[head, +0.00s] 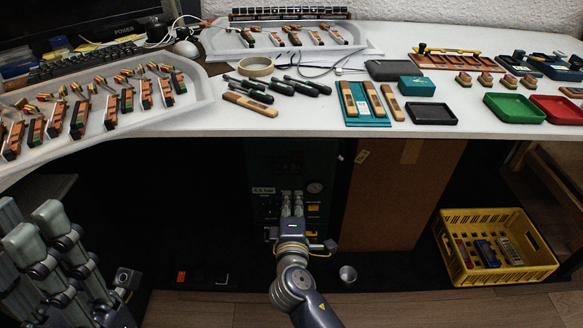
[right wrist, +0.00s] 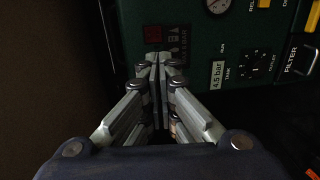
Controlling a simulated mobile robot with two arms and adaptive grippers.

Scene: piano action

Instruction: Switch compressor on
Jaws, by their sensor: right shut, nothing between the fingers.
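The compressor is a dark green box (head: 262,165) under the table; its front panel (right wrist: 200,110) fills much of the right wrist view. A dark red switch (right wrist: 153,35) sits on that panel, with a pressure gauge (right wrist: 217,5), a "4.5 bar" label (right wrist: 217,75) and a black dial (right wrist: 255,65) to its right. My right gripper (head: 292,196) is shut and empty in front of the compressor. In the right wrist view its fingertips (right wrist: 162,62) appear just below the red switch; I cannot tell whether they touch the panel. My left gripper (head: 36,228) is at the lower left, away from the compressor.
A white table (head: 330,120) with tools and trays overhangs the compressor. A brown panel (head: 390,195) stands right of it. A yellow crate (head: 490,218) sits on the floor at right, and a small metal cup (head: 348,274) stands near my right wrist.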

